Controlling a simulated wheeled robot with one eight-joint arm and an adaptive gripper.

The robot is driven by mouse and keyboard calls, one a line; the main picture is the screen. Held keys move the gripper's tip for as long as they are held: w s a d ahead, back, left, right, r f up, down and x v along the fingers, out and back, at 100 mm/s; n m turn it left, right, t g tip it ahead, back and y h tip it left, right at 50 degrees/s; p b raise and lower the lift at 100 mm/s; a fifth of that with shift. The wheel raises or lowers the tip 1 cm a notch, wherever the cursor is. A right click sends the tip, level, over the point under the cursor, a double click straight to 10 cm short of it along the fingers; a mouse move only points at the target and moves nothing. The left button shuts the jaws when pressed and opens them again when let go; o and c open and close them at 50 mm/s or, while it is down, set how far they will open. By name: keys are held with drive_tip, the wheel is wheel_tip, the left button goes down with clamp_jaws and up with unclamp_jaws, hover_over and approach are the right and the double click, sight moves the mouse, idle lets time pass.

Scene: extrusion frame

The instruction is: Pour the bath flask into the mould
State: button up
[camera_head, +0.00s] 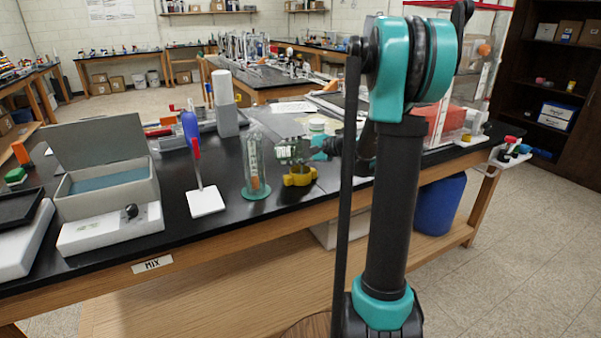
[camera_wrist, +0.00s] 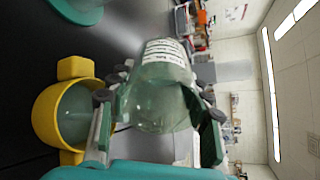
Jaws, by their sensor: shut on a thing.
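My gripper (camera_wrist: 158,115) is shut on the bath flask (camera_wrist: 160,95), a clear greenish glass vessel with a white label band. Its fingers are on either side of the glass. In the head view the flask (camera_head: 289,152) hangs just above the yellow mould (camera_head: 299,179), and the gripper is partly hidden behind my arm. In the wrist view the yellow mould (camera_wrist: 45,112) is a round cup with side lugs and a grey-green inside, at the left beside the flask. I cannot tell whether liquid is leaving the flask or how far it is tilted.
A tall glass cylinder (camera_head: 255,168) on a green foot stands just left of the mould. A white stand with a red-tipped rod (camera_head: 199,178) and a lidded grey box (camera_head: 108,188) are further left.

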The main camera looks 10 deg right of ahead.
drive_tip(key=shift+f+y, duration=0.2)
drive_tip(key=shift+y, duration=0.1)
idle(0.5)
drive_tip(key=shift+s+d+r+t+y, duration=0.15)
drive_tip(key=shift+r+t+y, duration=0.25)
drive_tip(key=shift+t+y, duration=0.4)
idle(1.3)
drive_tip(key=shift+a+f+g+h, duration=0.15)
drive_tip(key=shift+g+h, duration=0.2)
drive_tip(key=shift+h, duration=0.15)
drive_tip(key=shift+a+f+g+h, duration=0.1)
drive_tip(key=shift+f+g+h, duration=0.05)
drive_tip(key=shift+g+h, duration=0.3)
drive_tip(key=shift+d+r+h, duration=0.1)
drive_tip(key=shift+r+h, duration=0.1)
drive_tip(key=shift+h, duration=0.15)
drive_tip(key=shift+r, duration=0.1)
